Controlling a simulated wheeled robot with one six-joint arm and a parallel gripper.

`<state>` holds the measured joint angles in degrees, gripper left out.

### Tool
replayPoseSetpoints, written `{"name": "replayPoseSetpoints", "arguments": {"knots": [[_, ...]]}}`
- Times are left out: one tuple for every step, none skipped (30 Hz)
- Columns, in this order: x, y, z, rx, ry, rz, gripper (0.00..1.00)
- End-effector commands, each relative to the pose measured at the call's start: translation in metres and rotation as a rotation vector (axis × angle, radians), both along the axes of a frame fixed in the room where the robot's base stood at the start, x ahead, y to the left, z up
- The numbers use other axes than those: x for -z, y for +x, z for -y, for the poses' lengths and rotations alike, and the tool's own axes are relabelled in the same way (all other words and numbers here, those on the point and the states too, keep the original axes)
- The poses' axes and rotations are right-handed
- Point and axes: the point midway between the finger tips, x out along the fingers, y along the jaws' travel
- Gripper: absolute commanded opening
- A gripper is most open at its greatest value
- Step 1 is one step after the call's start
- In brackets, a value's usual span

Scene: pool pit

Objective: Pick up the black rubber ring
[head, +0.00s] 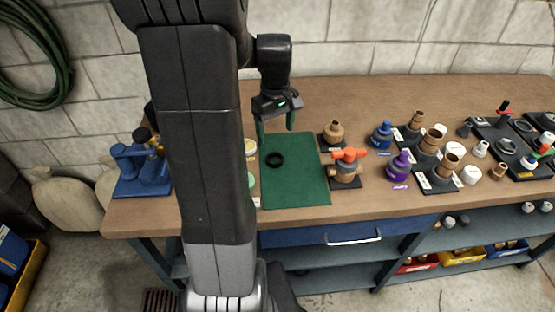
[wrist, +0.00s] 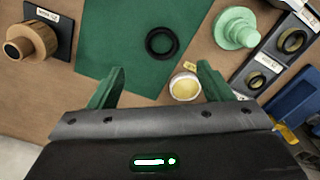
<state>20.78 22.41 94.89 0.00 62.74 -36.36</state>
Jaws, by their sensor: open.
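The black rubber ring (head: 275,160) lies flat on the green mat (head: 308,190) on the wooden workbench. In the wrist view the ring (wrist: 162,43) lies near the edge of the mat (wrist: 115,40), ahead of the fingers. My gripper (head: 275,127) is above the far part of the mat, apart from the ring. Its two green fingers are spread wide with nothing held between them, as the wrist view of the gripper (wrist: 160,85) also shows.
A small yellow-topped jar (wrist: 185,86) stands close to the ring. A valve with an orange handle (head: 347,165) and a brass fitting (head: 334,133) stand right of the mat. A blue vise-like tool (head: 142,165) is at the left. The mat's front part is clear.

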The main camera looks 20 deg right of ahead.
Motion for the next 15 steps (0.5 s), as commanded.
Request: {"name": "replayPoseSetpoints", "arguments": {"knots": [[0.012, -0.001, 0.000, 0.000, 0.002, -0.005, 0.73], [0.018, -0.001, 0.000, 0.000, 0.002, -0.005, 0.73], [0.025, -0.001, 0.000, 0.001, 0.002, -0.005, 0.73], [0.029, -0.001, 0.000, 0.001, 0.001, -0.003, 0.73], [0.033, 0.000, 0.000, 0.001, 0.001, -0.003, 0.73], [0.038, 0.000, 0.000, 0.001, 0.000, -0.002, 0.73], [0.040, 0.000, 0.000, 0.001, 0.000, -0.002, 0.73], [0.043, 0.000, 0.000, 0.001, 0.001, -0.001, 0.73], [0.045, 0.000, 0.000, 0.001, 0.000, 0.000, 0.73], [0.046, 0.000, 0.000, 0.001, 0.000, 0.000, 0.73], [0.048, 0.000, 0.000, 0.002, 0.000, -0.001, 0.73], [0.051, -0.001, -0.001, 0.002, 0.000, -0.002, 0.73], [0.054, -0.001, -0.001, 0.002, 0.001, -0.003, 0.73], [0.057, -0.001, -0.001, 0.002, 0.001, -0.002, 0.73], [0.063, -0.001, -0.001, 0.002, 0.001, -0.003, 0.73]]}}
